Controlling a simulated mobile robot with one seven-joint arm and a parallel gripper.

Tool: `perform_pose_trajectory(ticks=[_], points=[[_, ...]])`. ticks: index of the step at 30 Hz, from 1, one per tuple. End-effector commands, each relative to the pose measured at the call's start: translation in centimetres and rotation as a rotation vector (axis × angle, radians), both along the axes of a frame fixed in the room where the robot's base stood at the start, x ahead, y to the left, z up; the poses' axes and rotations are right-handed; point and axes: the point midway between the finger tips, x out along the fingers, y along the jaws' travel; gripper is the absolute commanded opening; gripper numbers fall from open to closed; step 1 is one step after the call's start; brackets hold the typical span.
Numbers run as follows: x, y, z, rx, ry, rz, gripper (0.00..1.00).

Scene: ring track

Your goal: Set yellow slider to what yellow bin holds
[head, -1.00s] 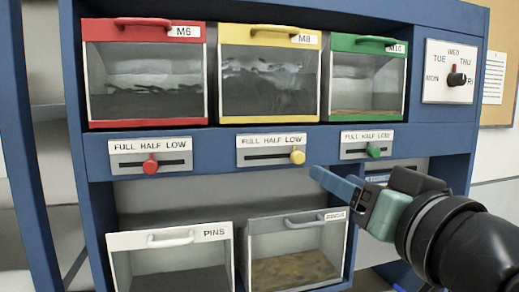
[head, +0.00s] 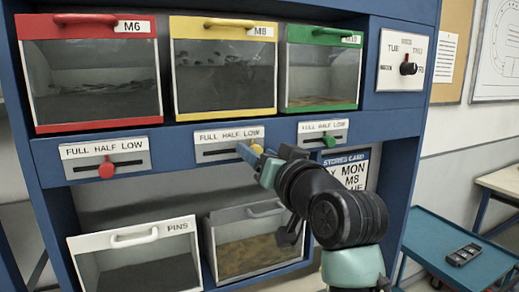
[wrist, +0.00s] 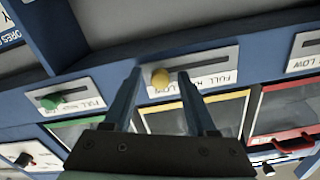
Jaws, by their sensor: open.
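The yellow bin (head: 224,75), labelled M8, has a clear front. Dark grey contents seem to reach the upper part of its window, but the glass blurs the level. Below it, the yellow slider plate (head: 215,138) reads FULL HALF LOW. The yellow knob (head: 256,149) is at the right, LOW end, partly hidden by my gripper (head: 251,154). In the wrist view, where the labels are upside down, the knob (wrist: 160,78) sits between the fingertips of my open gripper (wrist: 159,73). Contact cannot be told.
The red slider (head: 106,169) is left and the green slider (head: 330,140) right of the yellow one. A red bin (head: 90,75), green bin (head: 322,68) and dial (head: 408,68) are above. A PINS bin (head: 135,255) is below. A blue cart (head: 450,245) stands at right.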

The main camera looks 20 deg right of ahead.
Motion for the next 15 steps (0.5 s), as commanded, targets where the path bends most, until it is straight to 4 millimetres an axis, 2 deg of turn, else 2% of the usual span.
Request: perform_pose_trajectory(ticks=[5,6,15], points=[[0.00,0.03,0.01,-0.001,-0.001,0.001,0.57],[0.00,0.02,0.01,-0.001,-0.001,0.000,0.54],[-0.03,0.00,0.02,0.000,-0.001,0.000,0.00]])
